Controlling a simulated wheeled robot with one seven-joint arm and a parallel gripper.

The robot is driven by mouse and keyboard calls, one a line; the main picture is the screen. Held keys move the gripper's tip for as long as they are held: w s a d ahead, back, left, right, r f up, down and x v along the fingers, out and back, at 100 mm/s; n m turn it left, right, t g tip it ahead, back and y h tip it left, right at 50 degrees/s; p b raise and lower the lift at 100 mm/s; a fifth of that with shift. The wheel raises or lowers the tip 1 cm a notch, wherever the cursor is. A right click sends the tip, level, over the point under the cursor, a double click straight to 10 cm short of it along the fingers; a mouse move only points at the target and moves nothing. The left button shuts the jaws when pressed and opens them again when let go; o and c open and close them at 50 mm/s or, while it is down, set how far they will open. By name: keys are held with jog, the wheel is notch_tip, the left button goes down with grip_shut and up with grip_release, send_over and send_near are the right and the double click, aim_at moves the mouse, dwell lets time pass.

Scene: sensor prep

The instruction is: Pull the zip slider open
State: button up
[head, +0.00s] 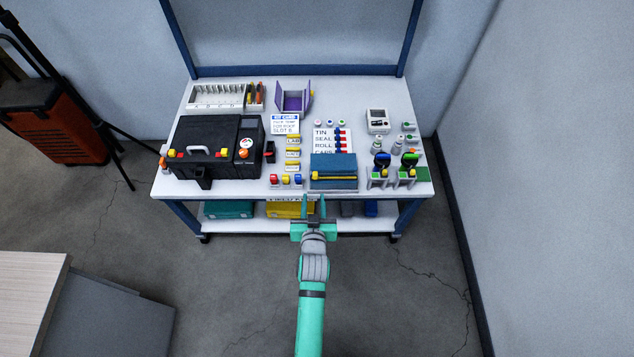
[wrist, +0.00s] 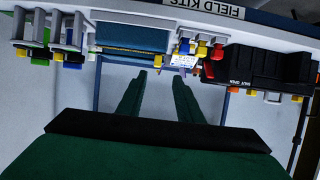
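A blue pouch (head: 334,164) lies near the front edge of the workbench, with a yellow zip line (head: 336,177) across its front. The pouch (wrist: 130,38) also shows in the wrist view, which looks upside down, with its zip line (wrist: 128,50) along the near side. My gripper (head: 314,207) is just in front of the bench edge, apart from the pouch. In the wrist view its two fingers (wrist: 157,78) are spread with nothing between them, so it is open.
A black toolbox (head: 225,155) stands left of the pouch, with small coloured pieces (head: 286,180) between. Stands with green and blue tops (head: 408,168) are at right. A label card (head: 331,137) lies behind the pouch. Bins (head: 228,209) sit on the lower shelf.

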aim_at(315, 176)
jog(key=x, duration=1.2)
jog(key=shift+w+d+r, duration=0.1)
jog(key=shift+d+r, duration=0.2)
jog(key=shift+r, duration=0.05)
